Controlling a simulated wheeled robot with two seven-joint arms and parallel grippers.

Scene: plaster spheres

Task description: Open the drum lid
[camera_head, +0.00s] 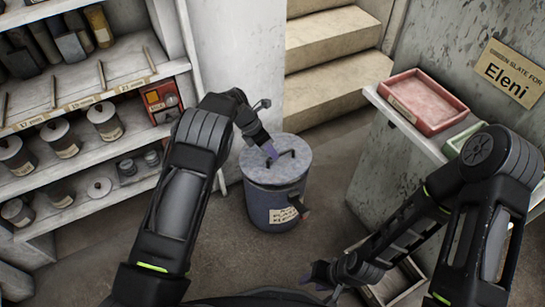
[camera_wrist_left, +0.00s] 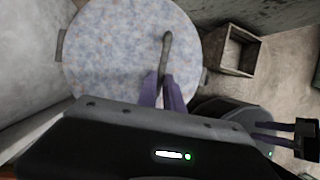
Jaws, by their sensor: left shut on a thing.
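The drum (camera_head: 268,205) is a dark blue-grey bin with a paper label, standing on the floor. Its round speckled grey lid (camera_head: 285,170) sits on top and appears level. A dark bar handle (camera_head: 288,156) lies across the lid. My left gripper (camera_head: 271,152) is at the lid, shut on the handle. In the left wrist view the purple fingers (camera_wrist_left: 166,92) close around the near end of the handle (camera_wrist_left: 166,52), with the lid (camera_wrist_left: 110,50) below. My right gripper (camera_head: 318,276) is low, right of the drum and away from it; its jaw state is unclear.
Shelves with lidded pots (camera_head: 104,121) stand on the left. Concrete steps (camera_head: 325,70) rise behind the drum. A counter on the right holds a pink tray (camera_head: 428,101) and a green one (camera_head: 462,138). A wooden crate (camera_wrist_left: 236,50) sits on the floor near the drum.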

